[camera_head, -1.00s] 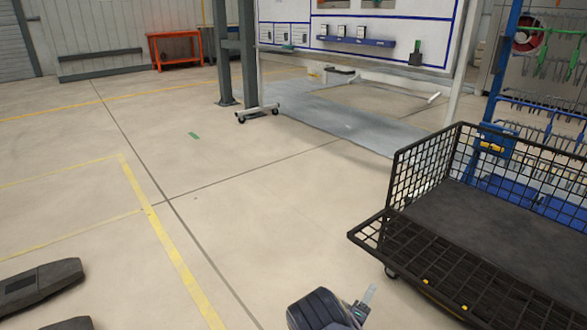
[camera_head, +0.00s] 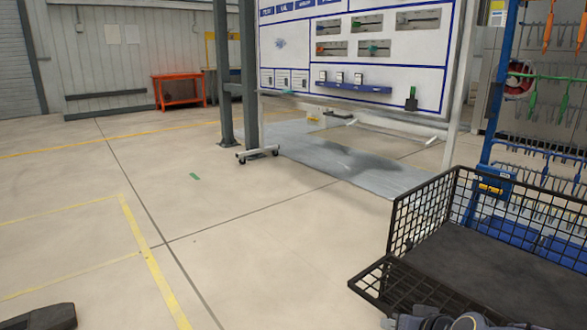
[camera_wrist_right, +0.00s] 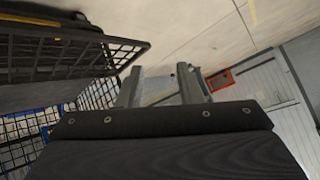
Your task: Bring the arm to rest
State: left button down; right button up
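My right gripper (camera_wrist_right: 160,72) shows in the right wrist view with its two grey fingers apart and nothing between them. Part of my right arm (camera_head: 445,322) shows at the bottom edge of the head view, in front of the black wire-mesh cart (camera_head: 425,210). Most of that arm is cut off by the frame. In the right wrist view the cart's mesh (camera_wrist_right: 60,52) is on the left, beside the fingers. My left gripper does not show in either view.
A blue rack (camera_head: 495,150) with hanging hooks stands behind the cart at the right. A whiteboard stand (camera_head: 350,95) is at the back. An orange table (camera_head: 180,90) is far left. A dark object (camera_head: 40,318) lies at lower left. The middle floor is clear.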

jog(key=s+r+g+p, duration=0.15)
jog(key=s+g, duration=0.25)
jog(key=s, duration=2)
notch_tip(320, 180, up, 38)
jog(key=p, duration=3.7)
jog(key=shift+w+a+r+y+p, duration=0.2)
jog(key=shift+w+a+y+p, duration=0.1)
jog(key=shift+a, duration=0.15)
jog(key=shift+m, duration=0.3)
